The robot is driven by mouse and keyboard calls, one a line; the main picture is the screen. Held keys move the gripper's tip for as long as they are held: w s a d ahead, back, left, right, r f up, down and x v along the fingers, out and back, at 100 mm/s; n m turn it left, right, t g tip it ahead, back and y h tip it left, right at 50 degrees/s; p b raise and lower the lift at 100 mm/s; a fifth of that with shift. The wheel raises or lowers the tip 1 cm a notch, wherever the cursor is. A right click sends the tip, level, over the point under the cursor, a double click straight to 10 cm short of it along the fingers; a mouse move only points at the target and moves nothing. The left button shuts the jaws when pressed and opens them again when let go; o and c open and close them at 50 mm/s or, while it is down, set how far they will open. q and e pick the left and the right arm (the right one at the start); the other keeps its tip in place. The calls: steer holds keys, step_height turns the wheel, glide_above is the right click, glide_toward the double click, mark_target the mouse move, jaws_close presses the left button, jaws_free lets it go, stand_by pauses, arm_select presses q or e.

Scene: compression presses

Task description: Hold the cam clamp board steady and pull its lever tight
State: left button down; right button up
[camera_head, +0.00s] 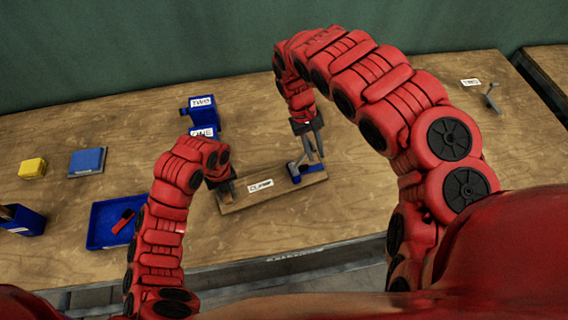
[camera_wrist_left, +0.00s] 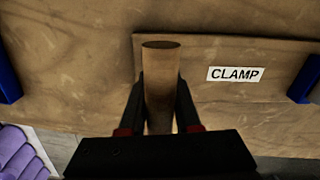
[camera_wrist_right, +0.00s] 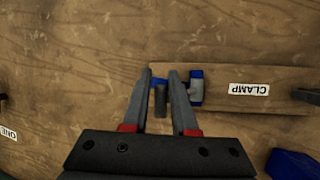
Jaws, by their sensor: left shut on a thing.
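The cam clamp board (camera_head: 236,206) is a flat wooden board on the table with a "CLAMP" label (camera_wrist_left: 236,74). A round wooden post (camera_wrist_left: 160,90) stands at its left end. My left gripper (camera_head: 226,188) is shut on this post, one finger on each side. At the board's right end is the blue clamp (camera_head: 312,169) with a grey lever (camera_head: 297,168). My right gripper (camera_wrist_right: 160,74) is open above that end. In the right wrist view the grey and blue lever part (camera_wrist_right: 160,101) shows between its fingers; I cannot tell whether they touch it.
Blue boxes labelled "TWO" (camera_head: 203,103) and "ONE" stand behind the left arm. Another lever fixture (camera_head: 492,98) is far right. Table right of the board is clear.

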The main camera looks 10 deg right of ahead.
steer(key=o, duration=0.3)
steer(key=shift+a, duration=0.1)
steer(key=shift+o, duration=0.2)
steer(key=shift+w, duration=0.1)
arm_select(q)
steer(key=c, duration=0.5)
jaws_free()
steer(key=shift+c, duration=0.2)
arm_select(e)
steer(key=v, duration=1.2)
